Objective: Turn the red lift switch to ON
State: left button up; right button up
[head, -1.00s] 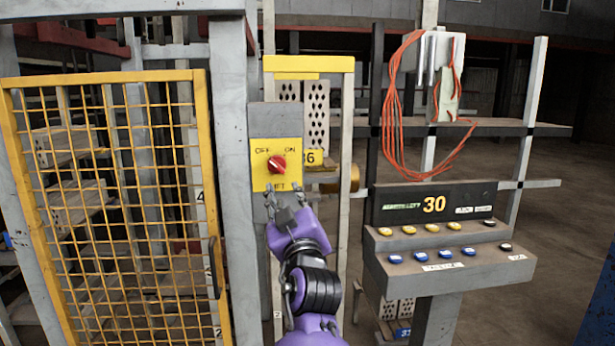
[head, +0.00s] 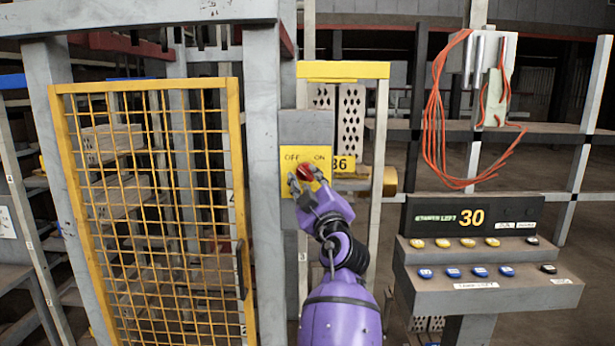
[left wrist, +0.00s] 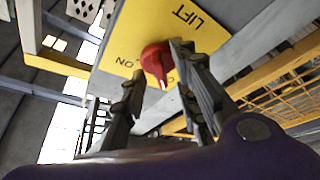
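The red lift switch (head: 305,171) is a rotary knob on a yellow plate (head: 290,184) with OFF at upper left and ON at upper right, fixed to a grey post. My left gripper (head: 306,180) is open at the knob, with its fingers on either side. In the left wrist view, the red knob (left wrist: 156,59) shows between the spread fingers (left wrist: 155,78), near the right finger; I cannot tell whether they touch. A pale mark is on the knob; the fingers partly hide the lettering, so its exact setting is unclear. My right gripper is out of view.
A yellow mesh gate (head: 150,200) stands left of the post. A control console (head: 480,275) with several yellow and blue buttons and a "30" sign stands to the right. An orange cable (head: 432,130) hangs behind it.

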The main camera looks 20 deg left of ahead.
pick_arm(q)
jog(key=shift+w+a+r, duration=0.1)
jog(key=shift+w+a, duration=0.05)
jog(key=c, duration=0.6)
grip_shut()
